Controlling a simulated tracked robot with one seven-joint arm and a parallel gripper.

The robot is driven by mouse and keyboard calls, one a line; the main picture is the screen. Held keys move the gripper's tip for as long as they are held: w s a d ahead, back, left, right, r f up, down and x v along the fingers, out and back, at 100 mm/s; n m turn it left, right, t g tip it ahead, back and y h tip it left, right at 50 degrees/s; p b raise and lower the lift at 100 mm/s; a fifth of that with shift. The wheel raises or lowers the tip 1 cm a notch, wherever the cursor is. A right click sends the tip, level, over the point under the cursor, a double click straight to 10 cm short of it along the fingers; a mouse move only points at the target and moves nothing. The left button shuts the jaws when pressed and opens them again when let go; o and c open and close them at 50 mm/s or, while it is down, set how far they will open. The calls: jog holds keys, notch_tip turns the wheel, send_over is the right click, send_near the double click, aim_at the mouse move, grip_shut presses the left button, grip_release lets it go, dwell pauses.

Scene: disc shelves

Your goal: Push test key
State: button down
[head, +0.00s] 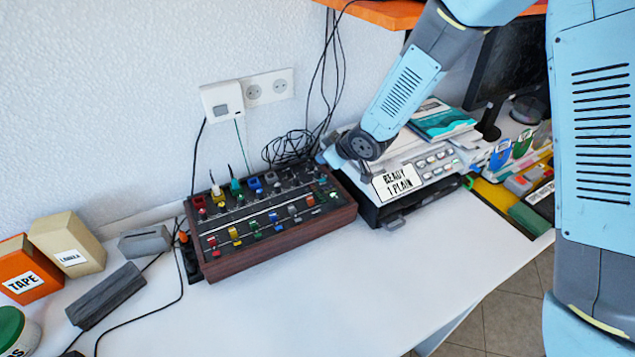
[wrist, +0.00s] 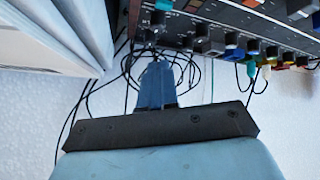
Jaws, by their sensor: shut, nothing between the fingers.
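A white printer (head: 408,160) with a sign reading "READY 1 PLAIN" stands at the back of the table in the head view. Several small keys (head: 437,163) sit on its panel, right of the sign. I cannot read which is the test key. My gripper (wrist: 155,70) is shut and empty in the wrist view. Its fingertips appear over the cables, near the gap between the mixer box and a pale block at left, probably the printer; they seem to touch nothing.
A wooden mixer box (head: 270,222) with coloured knobs stands left of the printer; it also shows in the wrist view (wrist: 240,22). Loose black cables (head: 290,148) lie behind. An orange shelf (head: 385,12) hangs above. The table front (head: 350,290) is clear.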

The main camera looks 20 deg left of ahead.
aim_at(322, 180)
notch_tip(322, 180, up, 4)
jog(key=m, duration=3)
jog(key=shift+w, duration=0.1)
jog(key=shift+f, duration=4.4)
jog(key=shift+f, duration=0.75)
jog(key=shift+r, duration=0.85)
